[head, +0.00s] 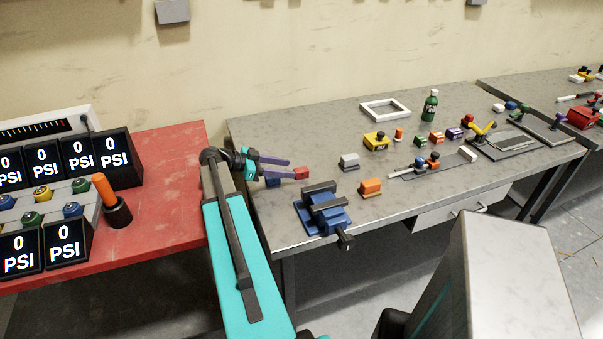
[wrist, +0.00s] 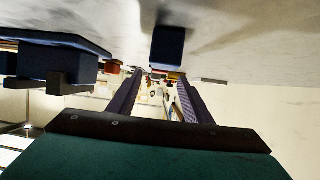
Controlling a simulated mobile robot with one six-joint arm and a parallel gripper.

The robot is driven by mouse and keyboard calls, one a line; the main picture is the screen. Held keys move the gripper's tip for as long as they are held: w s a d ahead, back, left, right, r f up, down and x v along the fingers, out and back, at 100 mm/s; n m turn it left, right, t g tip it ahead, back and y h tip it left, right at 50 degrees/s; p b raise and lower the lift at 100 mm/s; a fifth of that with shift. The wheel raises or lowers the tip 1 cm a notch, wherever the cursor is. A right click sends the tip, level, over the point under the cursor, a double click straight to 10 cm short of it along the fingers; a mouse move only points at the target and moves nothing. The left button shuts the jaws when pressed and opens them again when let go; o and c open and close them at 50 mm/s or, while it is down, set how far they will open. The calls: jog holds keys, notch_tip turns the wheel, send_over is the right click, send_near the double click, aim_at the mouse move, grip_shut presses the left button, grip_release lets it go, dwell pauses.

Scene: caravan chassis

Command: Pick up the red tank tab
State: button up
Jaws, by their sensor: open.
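My gripper (head: 291,168) is open, with its two purple fingers level above the near left end of the grey workbench. A small red block (head: 301,173) shows right at the fingertips in the head view; it may be the red tank tab, and I cannot tell whether it touches a finger. In the upside-down wrist view, a reddish piece (wrist: 113,67) shows outside the left finger, and I cannot tell if it is the same one. The space between the fingers (wrist: 160,98) holds nothing close.
A blue block (head: 273,182) lies just below my gripper. A blue vise (head: 323,208) stands close by, with grey (head: 349,162) and orange (head: 370,188) blocks beyond. A green bottle (head: 430,106) and white frame (head: 385,110) stand farther back. The red table (head: 165,205) with gauges is left.

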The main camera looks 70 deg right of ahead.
aim_at(300, 170)
jog(key=shift+p+x, duration=0.95)
jog(key=shift+x, duration=1.1)
jog(key=c, duration=1.1)
jog(key=shift+r, duration=0.1)
jog(key=shift+c, duration=0.2)
notch_tip(300, 170, up, 10)
jog(key=b, duration=0.3)
